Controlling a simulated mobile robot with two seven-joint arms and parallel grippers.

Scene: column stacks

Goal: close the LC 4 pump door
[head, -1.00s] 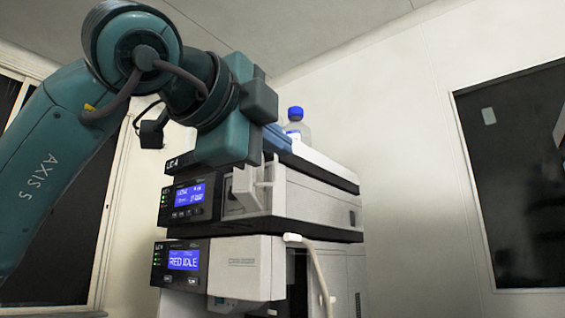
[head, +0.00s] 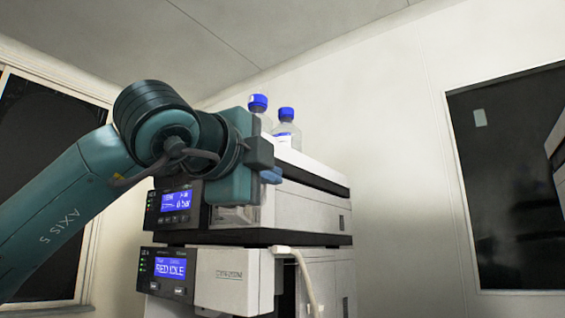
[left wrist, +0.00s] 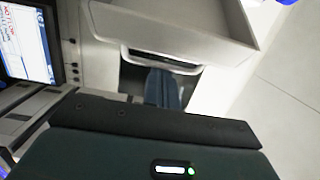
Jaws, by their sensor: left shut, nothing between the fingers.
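The LC 4 pump (head: 310,205) is the upper white module of the stack, with a lit blue screen (head: 175,201) on its left front. Its door area (head: 235,216) lies right of the screen, mostly hidden behind my left gripper, so I cannot tell how far the door stands open. My left gripper (head: 270,176) is shut and empty at the upper front of this module, its fingertips pointing right. In the left wrist view the shut fingers (left wrist: 163,88) are below a white, raised-edge panel (left wrist: 175,20), possibly the door; I cannot tell whether they touch it. My right gripper is not in view.
Below is another white module (head: 235,278) with a screen reading RED IDLE. A pale hose (head: 303,270) hangs at its front right. Two blue-capped bottles (head: 286,130) stand on top of the stack. A dark window (head: 515,180) is at right, with open space before it.

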